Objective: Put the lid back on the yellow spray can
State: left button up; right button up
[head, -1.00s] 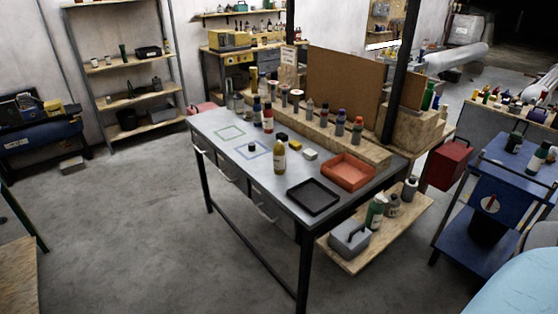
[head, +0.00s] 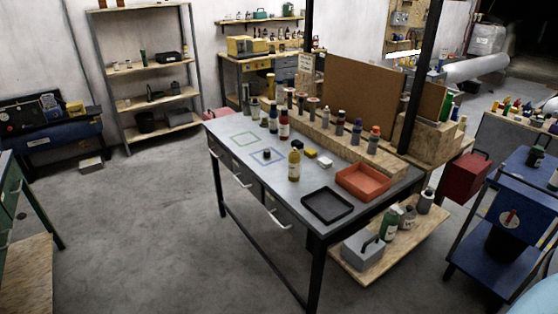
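The yellow spray can (head: 294,166) stands upright on the grey metal workbench (head: 240,170), near its front edge. Its top is small and light, and I cannot make out details. Neither of my grippers shows in the head view.
A black tray (head: 327,204) and an orange tray (head: 363,182) lie right of the can. Small blocks (head: 325,161) are behind it. Several bottles (head: 284,126) line the bench's back. A blue cart (head: 520,205) stands right. Floor (head: 150,235) in front is clear.

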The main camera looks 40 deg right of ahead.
aim_at(294, 157)
jog(key=i+z, duration=0.2)
jog(key=i, duration=0.35)
jog(key=i+z, duration=0.15)
jog(key=i, duration=0.4)
jog(key=i+j+z, duration=0.2)
jog(key=i, duration=0.35)
jog(key=i+j+z, duration=0.2)
jog(key=i, duration=0.3)
jog(key=i+l, duration=0.05)
jog(key=l, duration=0.05)
